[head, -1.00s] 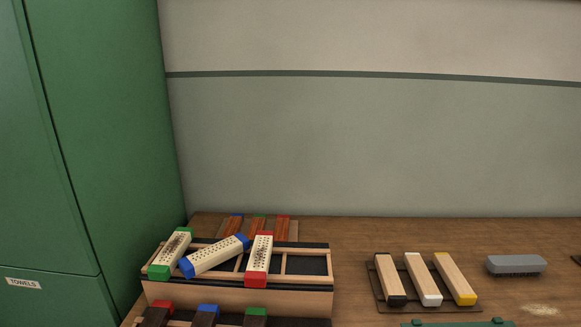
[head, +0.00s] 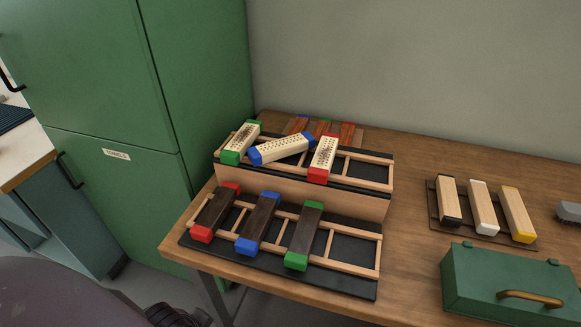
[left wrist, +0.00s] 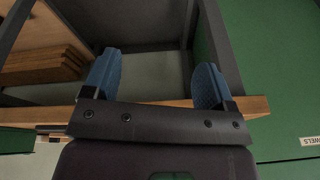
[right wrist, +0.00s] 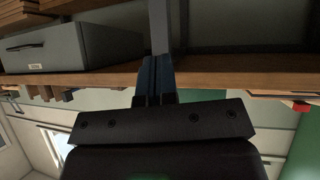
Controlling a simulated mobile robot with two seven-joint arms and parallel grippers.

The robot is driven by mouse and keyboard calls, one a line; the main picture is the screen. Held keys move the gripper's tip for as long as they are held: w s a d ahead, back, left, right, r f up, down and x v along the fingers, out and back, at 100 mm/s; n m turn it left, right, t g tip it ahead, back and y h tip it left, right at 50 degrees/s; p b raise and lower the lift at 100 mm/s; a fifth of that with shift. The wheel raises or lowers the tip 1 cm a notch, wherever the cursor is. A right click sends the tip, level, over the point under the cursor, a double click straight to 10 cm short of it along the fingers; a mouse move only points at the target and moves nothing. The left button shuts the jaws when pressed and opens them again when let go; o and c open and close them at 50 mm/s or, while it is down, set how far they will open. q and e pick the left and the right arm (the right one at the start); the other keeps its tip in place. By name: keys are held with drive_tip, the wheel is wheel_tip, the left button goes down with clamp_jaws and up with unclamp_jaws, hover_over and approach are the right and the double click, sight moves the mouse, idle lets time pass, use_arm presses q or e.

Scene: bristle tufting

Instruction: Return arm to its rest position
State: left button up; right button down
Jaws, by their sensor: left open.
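My left gripper (left wrist: 155,80) shows in the left wrist view with its two blue fingers wide apart and nothing between them. Behind it are a wooden table edge and the green cabinet. My right gripper (right wrist: 157,78) shows in the right wrist view with its blue fingers together and nothing visible between them, in front of a wooden edge. In the head view part of my own body shows at the lower left; neither gripper can be made out clearly there.
A two-tier rack (head: 283,187) holds several colour-ended brush blocks on the table. A tray (head: 433,212) of pale blocks and a green toolbox (head: 500,280) stand to the right. A green cabinet (head: 205,75) is at the left. A grey box (right wrist: 75,48) shows in the right wrist view.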

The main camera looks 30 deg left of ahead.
use_arm(q)
drive_tip(key=w+f+t+p, duration=0.2)
drive_tip(key=w+f+t, duration=0.1)
drive_tip(key=w+t, duration=0.4)
drive_tip(key=shift+w+d+f+m+t+h, duration=0.25)
drive_tip(key=shift+w+m+t+h, duration=0.15)
drive_tip(key=shift+t, duration=0.1)
use_arm(e)
drive_tip(key=shift+s+d+r, duration=0.15)
drive_tip(key=shift+s+r, duration=0.25)
drive_tip(key=shift+s, duration=0.05)
